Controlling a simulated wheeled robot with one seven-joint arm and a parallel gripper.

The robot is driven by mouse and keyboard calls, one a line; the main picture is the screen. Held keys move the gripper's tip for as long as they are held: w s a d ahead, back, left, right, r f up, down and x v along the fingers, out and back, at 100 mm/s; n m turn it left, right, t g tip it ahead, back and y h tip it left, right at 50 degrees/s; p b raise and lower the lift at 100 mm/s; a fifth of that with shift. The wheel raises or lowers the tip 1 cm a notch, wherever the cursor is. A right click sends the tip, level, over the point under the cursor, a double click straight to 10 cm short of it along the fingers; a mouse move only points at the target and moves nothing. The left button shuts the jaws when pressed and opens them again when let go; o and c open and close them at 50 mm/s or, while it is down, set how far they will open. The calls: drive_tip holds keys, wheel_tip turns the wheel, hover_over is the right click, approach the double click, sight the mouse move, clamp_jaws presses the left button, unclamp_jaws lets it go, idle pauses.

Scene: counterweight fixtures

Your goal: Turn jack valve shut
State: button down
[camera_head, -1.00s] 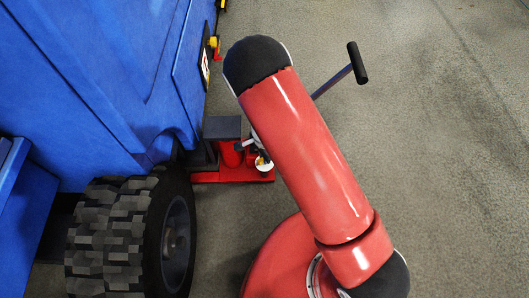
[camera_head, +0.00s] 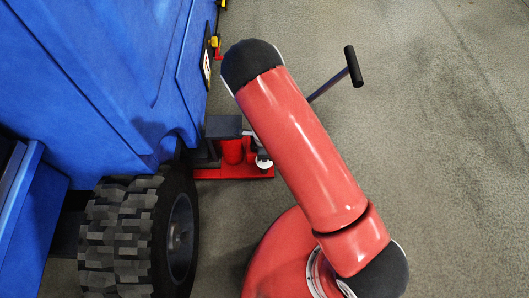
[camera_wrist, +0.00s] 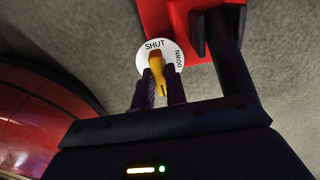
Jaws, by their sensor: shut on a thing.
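The red jack (camera_head: 232,172) stands on the floor beside the blue machine, just behind its wheel. Its white valve dial (camera_head: 264,165) shows at the jack's right end. In the wrist view the dial (camera_wrist: 173,48) reads SHUT and DOWN. The yellow valve handle (camera_wrist: 156,62) lies across the dial, its upper end just under the word SHUT. My gripper (camera_wrist: 159,84) is shut on this handle, one dark finger on each side. In the head view my arm hides most of the gripper.
The blue machine (camera_head: 90,80) and its black wheel (camera_head: 135,235) close off the left side. The jack's long lever with a black T-grip (camera_head: 354,66) sticks out beyond my arm. The concrete floor at right is clear.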

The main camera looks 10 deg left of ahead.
idle(0.3)
drive_tip(key=c, duration=1.4)
unclamp_jaws()
drive_tip(key=shift+c, duration=0.2)
wheel_tip(320, 180, up, 8)
drive_tip(key=shift+f+p, duration=0.1)
drive_tip(key=shift+p, duration=0.65)
